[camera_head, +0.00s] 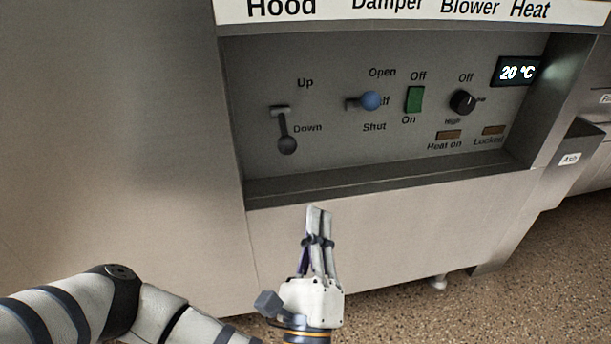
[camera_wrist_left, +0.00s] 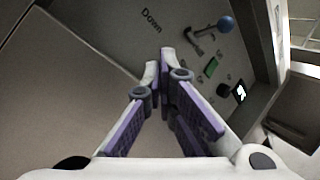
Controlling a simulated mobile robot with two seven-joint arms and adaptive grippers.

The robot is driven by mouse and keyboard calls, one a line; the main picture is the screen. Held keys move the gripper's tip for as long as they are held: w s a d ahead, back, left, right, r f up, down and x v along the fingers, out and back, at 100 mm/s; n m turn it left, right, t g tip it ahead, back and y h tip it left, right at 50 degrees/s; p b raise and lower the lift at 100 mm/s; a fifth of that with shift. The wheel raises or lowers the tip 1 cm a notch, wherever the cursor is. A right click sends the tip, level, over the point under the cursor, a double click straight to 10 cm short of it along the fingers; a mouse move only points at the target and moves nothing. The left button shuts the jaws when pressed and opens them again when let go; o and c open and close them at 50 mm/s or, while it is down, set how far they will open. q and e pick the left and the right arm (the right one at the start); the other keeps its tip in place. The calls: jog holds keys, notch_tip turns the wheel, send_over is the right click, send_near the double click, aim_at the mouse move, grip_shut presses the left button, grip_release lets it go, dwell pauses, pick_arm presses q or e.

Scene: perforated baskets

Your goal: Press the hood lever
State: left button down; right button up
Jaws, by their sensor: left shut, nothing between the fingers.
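The hood lever (camera_head: 284,130) is a dark lever with a round knob on the recessed panel, under the word Hood. Its knob hangs low, beside the label Down. My left gripper (camera_head: 319,210) is shut and empty, with its fingers pointing up. In the head view its fingertips appear below the lever, near the lower edge of the recess, apart from the knob. In the left wrist view the gripper (camera_wrist_left: 159,62) shows its fingertips together in front of the panel. The lever cannot be made out there; the label Down shows just above the fingertips. My right gripper is not in view.
Right of the lever are the blue damper knob (camera_head: 370,100), green blower switch (camera_head: 414,99), black heat dial (camera_head: 462,102) and a 20 °C display (camera_head: 518,71). The recess has a protruding lower ledge (camera_head: 400,178). A bin marked Ash (camera_head: 570,158) stands at right.

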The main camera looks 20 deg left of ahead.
aim_at(284, 129)
pick_arm(q)
jog(key=x, duration=1)
jog(key=shift+b, duration=0.35)
jog(key=s, duration=0.1)
jog(key=s+a+r, duration=0.1)
jog(key=s+p, duration=0.1)
jog(key=shift+a+r, duration=0.25)
jog(key=shift+r, duration=0.1)
jog(key=shift+s+a, duration=0.1)
